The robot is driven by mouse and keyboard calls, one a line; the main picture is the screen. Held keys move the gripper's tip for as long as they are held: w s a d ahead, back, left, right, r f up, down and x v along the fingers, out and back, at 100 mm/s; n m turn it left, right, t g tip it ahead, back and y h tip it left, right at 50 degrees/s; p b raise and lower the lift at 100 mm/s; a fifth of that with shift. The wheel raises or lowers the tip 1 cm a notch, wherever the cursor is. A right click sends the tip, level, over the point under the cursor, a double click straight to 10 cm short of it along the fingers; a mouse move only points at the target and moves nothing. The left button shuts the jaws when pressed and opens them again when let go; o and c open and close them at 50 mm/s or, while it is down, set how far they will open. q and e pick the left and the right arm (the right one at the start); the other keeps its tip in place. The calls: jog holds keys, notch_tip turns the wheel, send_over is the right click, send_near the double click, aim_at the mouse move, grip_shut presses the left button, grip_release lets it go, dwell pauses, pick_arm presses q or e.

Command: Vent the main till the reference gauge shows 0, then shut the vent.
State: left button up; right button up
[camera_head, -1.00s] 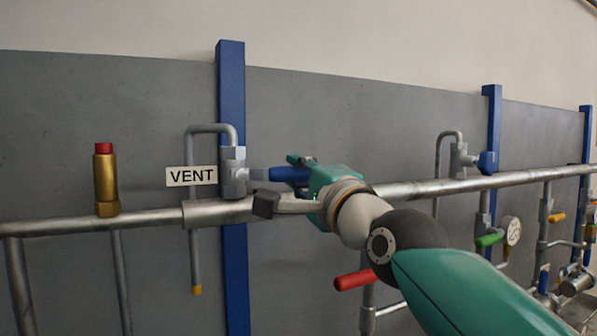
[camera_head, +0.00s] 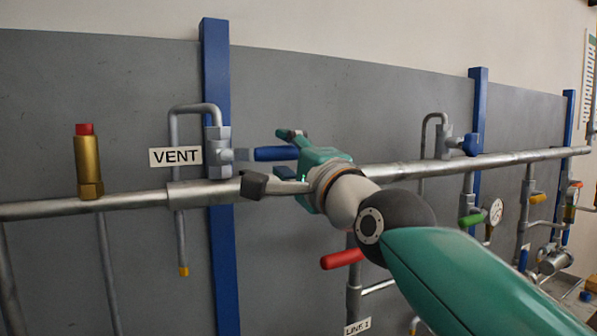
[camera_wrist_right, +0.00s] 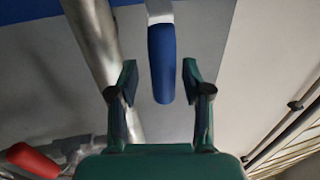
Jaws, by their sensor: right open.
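The vent valve (camera_head: 217,150) sits by the VENT label (camera_head: 175,156) on the main pipe. Its blue handle (camera_head: 275,154) points right, toward my right gripper. My right gripper (camera_head: 271,160) is open, one finger above the handle and one below it in the head view. In the right wrist view, the blue handle (camera_wrist_right: 162,62) lies between the open fingers (camera_wrist_right: 160,80), with a gap on both sides. A round gauge (camera_head: 496,212) and another gauge (camera_head: 573,193) show at the right, too small to read; I cannot tell which is the reference. My left gripper is out of view.
A brass fitting with a red cap (camera_head: 88,165) stands on the pipe at left. A red handle (camera_head: 342,259) is below my right wrist. A second blue-handled valve (camera_head: 470,145) and a green handle (camera_head: 472,219) are farther right. Blue posts (camera_head: 222,260) stand behind the pipe.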

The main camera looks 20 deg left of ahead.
jog(key=v, duration=1.1)
jog(key=shift+s+d+f, duration=0.15)
jog(key=shift+d+f, duration=0.05)
jog(key=shift+f, duration=0.05)
jog(key=shift+a, duration=0.1)
jog(key=shift+r+x, duration=0.2)
jog(key=shift+x, duration=5.75)
